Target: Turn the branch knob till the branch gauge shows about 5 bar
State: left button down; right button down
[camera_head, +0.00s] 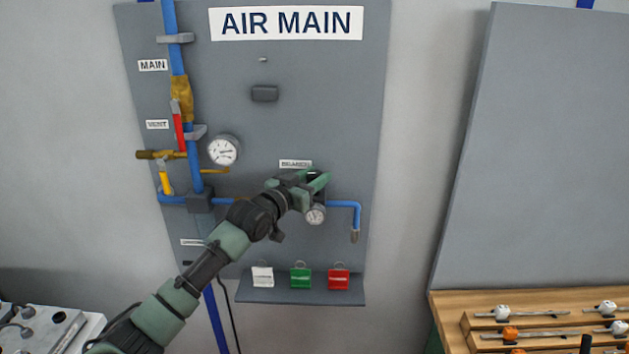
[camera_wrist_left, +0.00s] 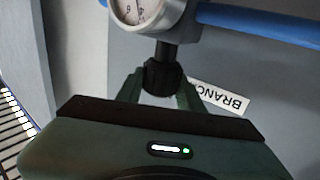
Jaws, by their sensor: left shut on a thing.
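My left gripper (camera_head: 318,183) is at the branch line on the grey board, just above the branch gauge (camera_head: 316,214). In the left wrist view its two fingers (camera_wrist_left: 163,92) are shut on the black branch knob (camera_wrist_left: 163,76), one on each side. In the head view the gripper largely hides the knob. The branch gauge also shows in the left wrist view (camera_wrist_left: 140,10), upside down and cut off by the top edge. Its needle is too small or cropped to read surely. The BRANCH label (camera_wrist_left: 218,96) is beside the knob. My right gripper is not in view.
A larger gauge (camera_head: 223,150), a red lever (camera_head: 178,127) and a yellow lever (camera_head: 165,182) are on the board's left. Blue pipe (camera_head: 345,204) runs right of the knob. White, green and red tags (camera_head: 300,278) hang above the small shelf (camera_head: 300,296).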

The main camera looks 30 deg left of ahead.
pick_arm(q)
jog(key=shift+r+h, duration=0.15)
jog(key=shift+h, duration=0.15)
jog(key=c, duration=1.2)
grip_release()
jog(key=o, duration=0.3)
jog(key=shift+w, duration=0.1)
jog(key=shift+f, duration=0.2)
